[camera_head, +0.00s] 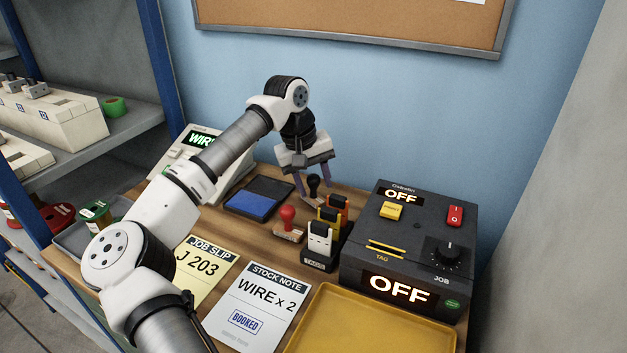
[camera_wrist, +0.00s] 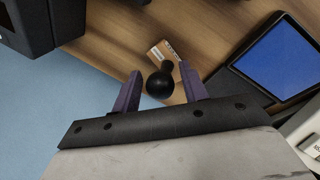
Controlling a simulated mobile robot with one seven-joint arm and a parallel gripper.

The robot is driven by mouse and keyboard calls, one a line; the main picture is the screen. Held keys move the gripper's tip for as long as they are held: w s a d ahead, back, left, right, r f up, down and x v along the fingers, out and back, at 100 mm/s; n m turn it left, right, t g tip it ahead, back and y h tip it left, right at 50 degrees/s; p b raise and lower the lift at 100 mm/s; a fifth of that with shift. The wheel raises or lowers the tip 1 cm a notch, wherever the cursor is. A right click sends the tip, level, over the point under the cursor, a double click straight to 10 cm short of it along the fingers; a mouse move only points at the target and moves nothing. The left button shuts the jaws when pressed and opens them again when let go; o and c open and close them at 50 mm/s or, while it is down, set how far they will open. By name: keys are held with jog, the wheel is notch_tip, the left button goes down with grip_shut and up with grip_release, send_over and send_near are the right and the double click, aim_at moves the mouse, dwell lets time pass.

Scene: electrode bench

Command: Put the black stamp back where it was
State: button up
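The black stamp (camera_head: 313,186) stands upright on the bench at the back, between the ink pad and the tag rack. In the wrist view its round black knob (camera_wrist: 160,84) shows from above, with part of its wooden base beyond it. My gripper (camera_head: 312,184) is over the stamp, pointing down, with its purple fingers spread. In the wrist view my gripper (camera_wrist: 161,88) has one finger on each side of the knob, with a gap on both sides. It is open and holds nothing. The underside of the stamp is hidden.
A red stamp (camera_head: 288,214) stands just in front. The ink pad (camera_head: 250,202) lies to the left. The tag rack (camera_head: 318,264) and dark control box (camera_head: 408,236) stand to the right. A yellow tray (camera_head: 368,325), stock note (camera_head: 258,302) and job slip (camera_head: 203,275) lie nearer.

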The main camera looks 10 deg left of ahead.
jog(key=shift+o, duration=0.2)
jog(key=shift+r, duration=0.15)
jog(key=v, duration=1.2)
jog(key=shift+b, duration=0.4)
